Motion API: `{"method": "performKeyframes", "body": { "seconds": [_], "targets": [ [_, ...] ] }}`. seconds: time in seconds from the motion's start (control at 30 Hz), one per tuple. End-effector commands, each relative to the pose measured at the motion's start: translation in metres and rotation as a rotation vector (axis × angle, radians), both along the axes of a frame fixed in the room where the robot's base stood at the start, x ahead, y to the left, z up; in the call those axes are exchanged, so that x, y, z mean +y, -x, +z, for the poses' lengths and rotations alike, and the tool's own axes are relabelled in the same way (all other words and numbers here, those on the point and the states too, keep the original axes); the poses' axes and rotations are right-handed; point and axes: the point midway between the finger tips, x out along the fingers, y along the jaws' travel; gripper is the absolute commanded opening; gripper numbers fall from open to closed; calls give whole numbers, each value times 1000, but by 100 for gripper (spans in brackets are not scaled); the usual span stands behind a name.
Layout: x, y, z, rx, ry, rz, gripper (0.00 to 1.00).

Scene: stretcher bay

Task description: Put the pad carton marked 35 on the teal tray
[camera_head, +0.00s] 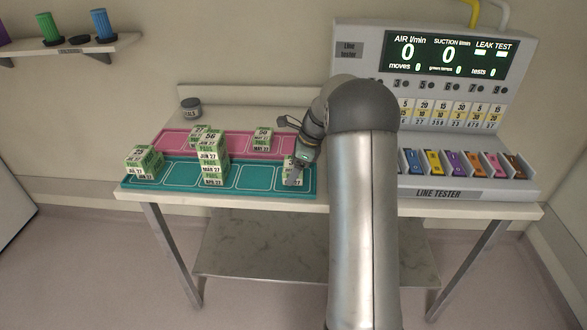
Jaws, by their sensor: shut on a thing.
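My gripper (296,174) is at the right end of the teal tray (258,188), shut on a green-and-white pad carton (292,183). The carton sits at the rightmost compartment. My fingers cover much of its face, so I cannot read its number, and I cannot tell whether it rests fully on the tray. Another carton (142,162) stands at the teal tray's left end; its number is too small to read surely. A stack of cartons (212,160), its top one seemingly marked 56, stands near the middle of the teal tray.
The pink tray (178,142) lies behind, holding a carton seemingly marked 50 (262,139) and another partly hidden one (198,134). A dark-lidded jar (191,109) stands behind the trays. The line tester (450,120) fills the table's right side. Some teal compartments between the cartons are bare.

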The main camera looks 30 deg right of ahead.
Motion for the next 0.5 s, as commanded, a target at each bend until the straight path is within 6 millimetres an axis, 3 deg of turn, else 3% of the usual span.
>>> {"method": "performKeyframes", "body": {
  "seconds": [0.4, 0.43, 0.5],
  "targets": [
    [0, 0, -11, -1, 1, 1, 49],
    [0, 0, -11, -1, 1, 1, 83],
    [0, 0, -11, -1, 1, 1, 99]
  ]
}}
